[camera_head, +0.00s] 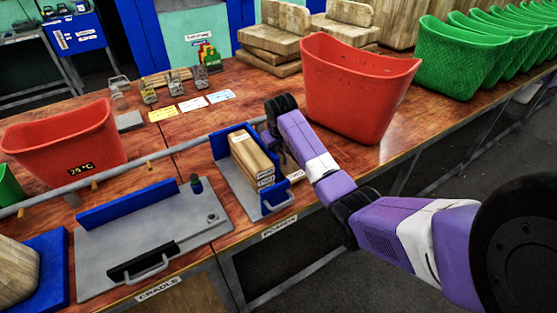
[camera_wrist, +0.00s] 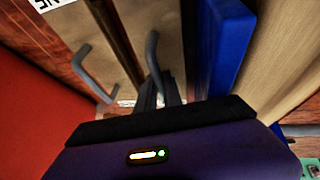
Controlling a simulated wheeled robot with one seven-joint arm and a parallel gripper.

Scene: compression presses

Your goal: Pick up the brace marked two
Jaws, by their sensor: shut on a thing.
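Several wooden braces (camera_head: 248,152) stand side by side in a blue-walled metal fixture (camera_head: 224,172). Small white labels show on their near ends, too small to read surely, so I cannot tell which is marked two. My gripper (camera_head: 285,152) is down at the fixture's right side, partly hidden by my arm. A blue plate (camera_wrist: 222,45) stands between the fingers and a wooden piece (camera_wrist: 278,60).
A red bin (camera_head: 352,85) stands close right of my arm. Another red bin (camera_head: 65,145) is at the left. A grey rail (camera_head: 120,168) with wooden pegs crosses behind the fixtures. A flat grey fixture (camera_head: 150,235) lies left. Green bins (camera_head: 465,58) line the back right.

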